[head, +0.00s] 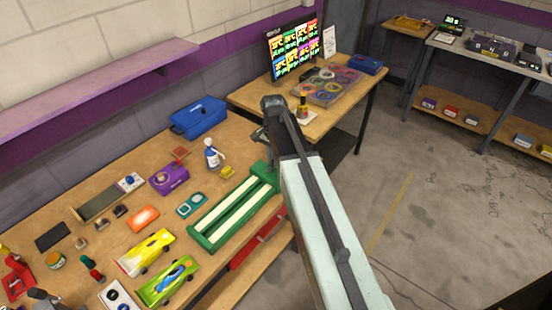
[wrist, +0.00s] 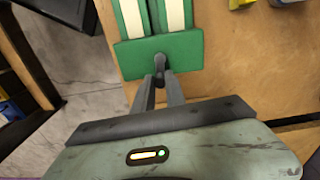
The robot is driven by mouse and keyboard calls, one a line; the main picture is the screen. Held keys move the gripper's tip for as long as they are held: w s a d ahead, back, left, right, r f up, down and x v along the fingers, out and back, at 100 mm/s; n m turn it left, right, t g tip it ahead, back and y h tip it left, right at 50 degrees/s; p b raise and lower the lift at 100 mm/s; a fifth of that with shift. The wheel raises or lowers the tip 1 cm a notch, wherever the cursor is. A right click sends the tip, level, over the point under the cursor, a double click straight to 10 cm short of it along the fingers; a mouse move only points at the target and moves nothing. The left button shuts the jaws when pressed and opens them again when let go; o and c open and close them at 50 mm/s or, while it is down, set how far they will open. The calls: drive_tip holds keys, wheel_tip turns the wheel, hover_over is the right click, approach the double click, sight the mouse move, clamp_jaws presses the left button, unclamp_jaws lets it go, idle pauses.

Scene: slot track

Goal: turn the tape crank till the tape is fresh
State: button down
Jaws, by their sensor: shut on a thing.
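The green tape device (head: 207,236) lies on the wooden workbench, with two long pale tape strips (head: 232,213) along its top. In the wrist view, its green end block (wrist: 130,58) is close in front of me, and the strips (wrist: 174,15) run away upward. A small dark crank knob (wrist: 159,60) stands at the near edge of this block. My gripper (wrist: 160,76) is shut on the crank knob, with both fingers against it. In the head view my arm hides the crank and the far end of the device.
A spray bottle (head: 213,155), a yellow sponge (head: 227,172) and a teal gadget (head: 191,205) sit beside the device. Two toy cars (head: 168,282) lie nearer on the bench. A second table (head: 345,100) holds a screen and a tray. The floor (head: 430,210) at right is open.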

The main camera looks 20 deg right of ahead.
drive_tip(key=shift+m, duration=0.3)
drive_tip(key=c, duration=1.4)
unclamp_jaws()
drive_tip(key=shift+f, duration=0.1)
drive_tip(key=shift+o, duration=0.2)
wheel_tip(320, 180, up, 8)
drive_tip(key=p, duration=0.8)
